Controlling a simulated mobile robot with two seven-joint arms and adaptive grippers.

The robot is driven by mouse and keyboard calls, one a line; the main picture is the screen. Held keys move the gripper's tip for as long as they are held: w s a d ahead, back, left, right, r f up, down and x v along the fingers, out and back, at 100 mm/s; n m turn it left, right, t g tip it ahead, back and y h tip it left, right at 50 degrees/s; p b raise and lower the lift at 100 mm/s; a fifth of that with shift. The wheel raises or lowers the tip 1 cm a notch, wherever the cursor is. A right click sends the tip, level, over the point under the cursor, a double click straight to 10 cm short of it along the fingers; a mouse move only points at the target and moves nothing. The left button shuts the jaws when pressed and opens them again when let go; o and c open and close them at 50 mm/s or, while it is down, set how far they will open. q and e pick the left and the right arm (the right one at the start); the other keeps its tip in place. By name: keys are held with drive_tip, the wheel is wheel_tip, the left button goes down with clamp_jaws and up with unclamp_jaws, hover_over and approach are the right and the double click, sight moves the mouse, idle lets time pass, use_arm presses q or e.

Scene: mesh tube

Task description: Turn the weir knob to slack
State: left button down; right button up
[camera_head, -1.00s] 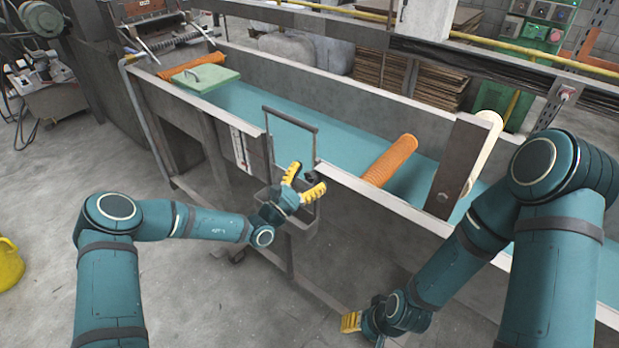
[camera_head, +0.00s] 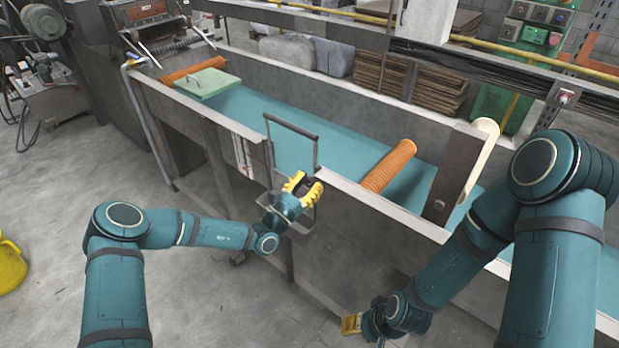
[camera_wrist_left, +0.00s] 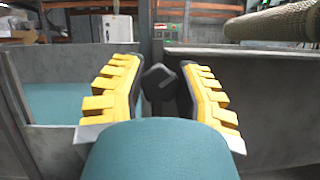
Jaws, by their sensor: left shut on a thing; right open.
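The weir knob (camera_wrist_left: 158,85) is a small black faceted knob. In the left wrist view it sits between the yellow ribbed fingers of my left gripper (camera_wrist_left: 160,92), which are shut on it. In the head view my left gripper (camera_head: 303,190) is at the near wall of the tank, by the gap below a grey metal frame (camera_head: 292,126), and its fingers mostly hide the knob. My right gripper (camera_head: 352,324) is low at the bottom, away from the knob, open and seemingly empty; it is partly hidden by its own arm.
The long tank (camera_head: 370,197) has a blue-green bed (camera_head: 340,142). An orange mesh tube (camera_head: 388,166) lies across it right of my left gripper. A green lid (camera_head: 207,82) and an orange roll (camera_head: 190,70) are at the far left end. Concrete floor is clear in front.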

use_arm(q)
drive_tip(key=shift+r+n+t+p, duration=0.1)
drive_tip(key=shift+n+t+p, duration=0.25)
drive_tip(key=shift+n, duration=0.45)
drive_tip(key=c, duration=0.6)
unclamp_jaws()
drive_tip(key=v, duration=1.2)
drive_tip(key=shift+s+r, duration=0.1)
drive_tip(key=shift+r, duration=0.05)
